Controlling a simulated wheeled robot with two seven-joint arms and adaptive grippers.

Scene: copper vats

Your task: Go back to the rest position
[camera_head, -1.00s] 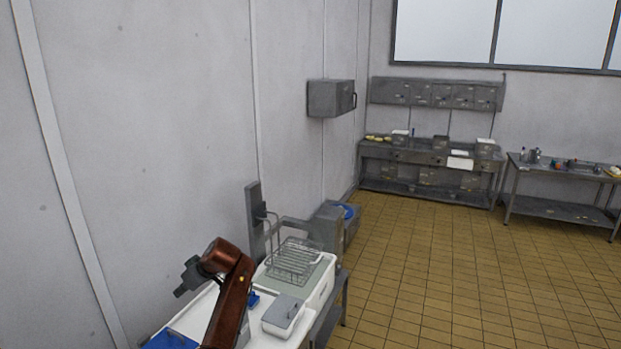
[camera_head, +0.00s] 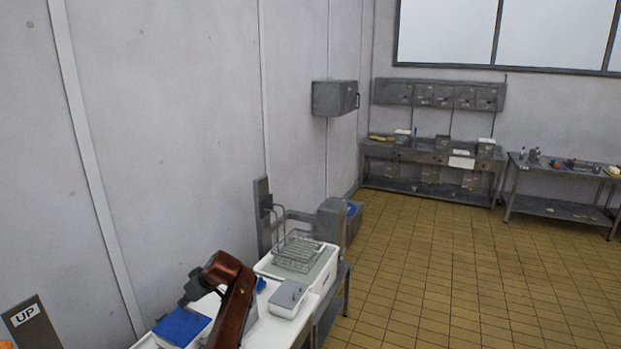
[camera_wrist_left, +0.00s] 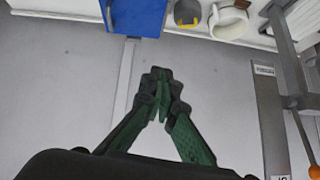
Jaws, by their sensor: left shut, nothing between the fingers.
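My left arm (camera_head: 233,300), reddish brown, reaches in over the white worktop at the bottom of the head view. My left gripper (camera_head: 186,295) is a small dark grey shape at its end, above the worktop near the wall. In the left wrist view, my left gripper (camera_wrist_left: 161,78) has its green and black fingers together at the tips, with nothing between them. My right gripper is not in view.
A grey-lidded box (camera_head: 288,298) and a wire basket (camera_head: 298,252) stand right of the arm. The tiled floor (camera_head: 440,270) is clear.

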